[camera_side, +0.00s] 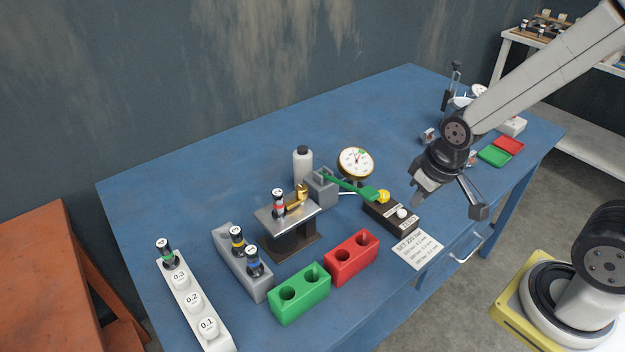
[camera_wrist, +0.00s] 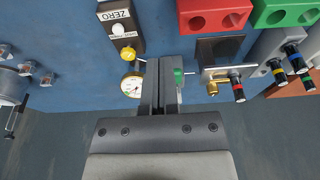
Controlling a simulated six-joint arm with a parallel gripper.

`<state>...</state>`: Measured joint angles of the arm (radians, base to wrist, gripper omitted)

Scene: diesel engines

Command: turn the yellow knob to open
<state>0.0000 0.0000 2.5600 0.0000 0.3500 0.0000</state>
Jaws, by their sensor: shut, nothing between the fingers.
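The yellow knob (camera_side: 383,196) sits at the far end of a dark box (camera_side: 378,213) that also carries a white knob (camera_side: 401,213) and a ZERO label. In the wrist view the yellow knob (camera_wrist: 128,54) shows left of my fingers, on the same box (camera_wrist: 126,42). My gripper (camera_side: 418,200) is shut and empty, fingers pointing down, to the right of the yellow knob and apart from it in the side view. In the wrist view my gripper (camera_wrist: 161,62) shows its fingertips close together. How high they are above the table is hard to tell.
A green lever (camera_side: 348,186) reaches from a grey block toward the yellow knob. A round gauge (camera_side: 356,162) stands behind. Red (camera_side: 351,258) and green (camera_side: 299,294) two-hole blocks, a metal stand (camera_side: 288,215) and a paper card (camera_side: 416,250) are nearby.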

